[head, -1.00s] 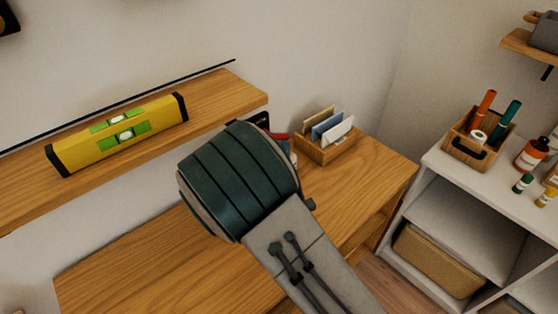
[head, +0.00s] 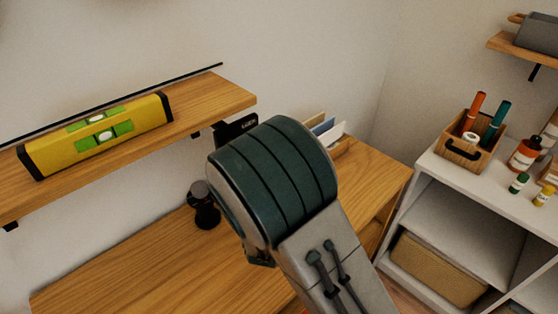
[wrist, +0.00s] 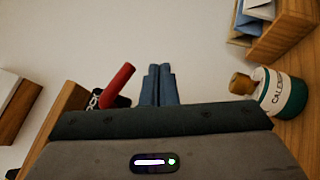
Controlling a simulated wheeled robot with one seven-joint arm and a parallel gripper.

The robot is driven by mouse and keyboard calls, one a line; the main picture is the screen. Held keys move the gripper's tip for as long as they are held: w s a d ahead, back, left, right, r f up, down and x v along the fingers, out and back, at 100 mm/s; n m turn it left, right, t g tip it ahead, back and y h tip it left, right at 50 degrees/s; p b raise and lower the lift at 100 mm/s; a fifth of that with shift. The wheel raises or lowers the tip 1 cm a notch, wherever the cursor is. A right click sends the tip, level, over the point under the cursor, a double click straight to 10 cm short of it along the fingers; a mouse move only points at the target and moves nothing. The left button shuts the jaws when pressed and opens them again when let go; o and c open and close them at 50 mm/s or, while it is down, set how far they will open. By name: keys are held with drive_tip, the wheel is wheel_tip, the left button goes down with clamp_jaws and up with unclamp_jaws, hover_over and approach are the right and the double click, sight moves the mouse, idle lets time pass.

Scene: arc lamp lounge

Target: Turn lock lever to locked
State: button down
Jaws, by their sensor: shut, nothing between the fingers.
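The red lock lever (wrist: 117,87) shows in the wrist view, tilted, just left of my fingertips and apart from them in the picture. A dark lock body lies partly hidden behind its lower end. In the head view the black lock plate (head: 235,127), with pale lettering, hangs by the right end of the wooden shelf; my arm hides the lever there. My gripper (wrist: 158,84) is shut and empty, its two blue-grey fingers together against the wall behind. The fingers are hidden in the head view.
The shelf (head: 215,98) carries a yellow spirit level (head: 97,135). On the desk (head: 130,275) stand a small dark object (head: 205,207) and a letter holder (wrist: 290,32). A labelled bottle (wrist: 284,92) is right of my fingers. A white shelf unit (head: 428,160) stands at right.

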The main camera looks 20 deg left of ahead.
drive_tip(key=s+d+f+b, duration=0.3)
drive_tip(key=s+d+f, duration=0.1)
drive_tip(key=f, duration=0.4)
drive_tip(key=shift+s+f, duration=0.4)
drive_tip(key=shift+s, duration=0.05)
drive_tip(key=w+d+r+m+g+h, duration=0.1)
drive_tip(key=d+r+m+g+h, duration=0.25)
drive_tip(key=d+h, duration=0.4)
drive_tip(key=w+d+r+m+g+h, duration=0.1)
drive_tip(key=d+r+m+g+h, duration=0.1)
drive_tip(key=d+m+h, duration=0.55)
drive_tip(key=s+d+m+g+h+p, duration=0.1)
drive_tip(key=s+d+m+g, duration=0.15)
drive_tip(key=d+g, duration=0.35)
drive_tip(key=s+d+m+g+p, duration=0.1)
drive_tip(key=s+d+g, duration=0.3)
drive_tip(key=d, duration=0.3)
drive_tip(key=s+d+m+g+y, duration=0.35)
drive_tip(key=s+g+y, duration=0.3)
drive_tip(key=s, duration=0.25)
drive_tip(key=a+r+m+t+y+p, duration=0.1)
drive_tip(key=a+r+m+t+y, duration=0.2)
drive_tip(key=a+y, duration=0.3)
drive_tip(key=shift+s+a+r+m+y+p, duration=0.3)
drive_tip(key=shift+a+r+y+p, duration=0.1)
drive_tip(key=shift+r+y, duration=0.45)
